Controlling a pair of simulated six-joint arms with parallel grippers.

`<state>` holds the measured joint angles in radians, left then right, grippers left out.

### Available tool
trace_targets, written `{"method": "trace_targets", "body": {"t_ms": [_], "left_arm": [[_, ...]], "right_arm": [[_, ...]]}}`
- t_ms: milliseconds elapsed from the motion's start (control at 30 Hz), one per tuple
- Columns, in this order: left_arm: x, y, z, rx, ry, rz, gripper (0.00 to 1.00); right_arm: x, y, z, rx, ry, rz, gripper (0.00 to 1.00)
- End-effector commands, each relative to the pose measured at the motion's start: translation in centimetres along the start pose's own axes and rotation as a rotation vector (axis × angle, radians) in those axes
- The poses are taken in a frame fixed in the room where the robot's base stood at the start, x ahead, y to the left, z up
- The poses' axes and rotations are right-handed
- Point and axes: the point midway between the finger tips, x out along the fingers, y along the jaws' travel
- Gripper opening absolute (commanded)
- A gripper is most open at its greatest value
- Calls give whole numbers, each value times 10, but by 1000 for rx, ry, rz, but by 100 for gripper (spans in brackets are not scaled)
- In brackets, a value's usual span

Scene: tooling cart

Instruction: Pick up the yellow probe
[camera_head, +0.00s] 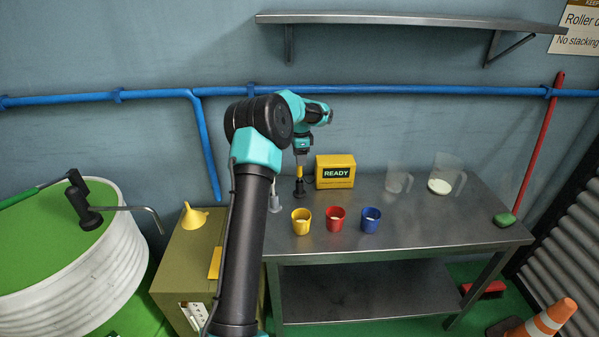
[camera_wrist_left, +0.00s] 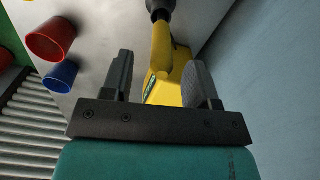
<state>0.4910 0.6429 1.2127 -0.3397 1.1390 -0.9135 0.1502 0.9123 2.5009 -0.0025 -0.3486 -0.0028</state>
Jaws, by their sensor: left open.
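The yellow probe (camera_wrist_left: 161,48) stands in a black holder, which shows at the top of the left wrist view (camera_wrist_left: 160,10). In the head view the black holder (camera_head: 299,188) stands on the metal table, left of the yellow READY box, and the probe is mostly hidden under my gripper. My left gripper (camera_head: 302,152) is over the probe, pointing down. In the left wrist view its two fingers (camera_wrist_left: 160,78) are apart, with the probe between them in the picture; I see no contact. My right gripper is not in view.
The yellow READY box (camera_head: 335,172) stands close by. Yellow (camera_head: 301,221), red (camera_head: 335,218) and blue (camera_head: 370,220) cups stand in front on the table (camera_head: 430,225). Two clear jugs (camera_head: 398,180) (camera_head: 444,176) stand at the right. A shelf (camera_head: 410,20) is above.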

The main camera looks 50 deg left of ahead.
Motion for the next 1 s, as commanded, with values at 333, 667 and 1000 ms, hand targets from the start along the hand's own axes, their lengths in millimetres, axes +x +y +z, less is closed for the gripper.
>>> {"method": "trace_targets", "body": {"t_ms": [333, 667, 1000], "left_arm": [[29, -2, 0, -1, 1, -1, 54], [29, -1, 0, 0, 2, -2, 54], [29, -1, 0, 0, 2, -2, 28]], "right_arm": [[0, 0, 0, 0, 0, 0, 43], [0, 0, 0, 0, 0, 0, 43], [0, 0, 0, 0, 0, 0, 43]]}}
